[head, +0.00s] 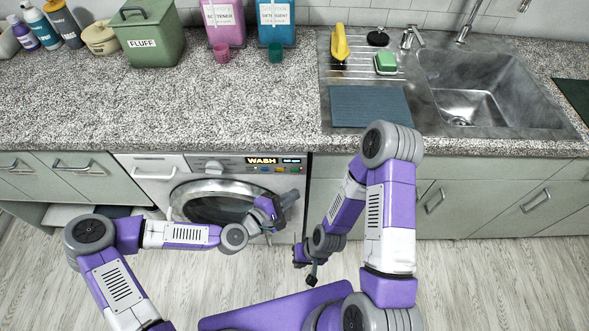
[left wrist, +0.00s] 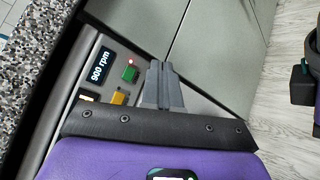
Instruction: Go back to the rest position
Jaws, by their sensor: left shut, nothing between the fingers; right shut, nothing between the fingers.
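My left gripper (head: 288,199) is in front of the right side of the washing machine (head: 165,170), below its control panel. In the left wrist view its grey fingers (left wrist: 160,82) are together with nothing between them, and a green button (left wrist: 130,72), an amber button (left wrist: 118,97) and a display reading 900 rpm (left wrist: 97,65) show beyond them. My right gripper (head: 312,281) is lower, over the floor in front of the cabinets, shut and empty, pointing downward.
The washer's round door (head: 215,205) looks closed. The speckled counter (head: 250,110) holds a green FLUFF bin (head: 150,35), a pink bottle (head: 223,20) and a blue detergent bottle (head: 276,20). A sink (head: 480,85) is at right. The wooden floor (head: 480,285) is clear at right.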

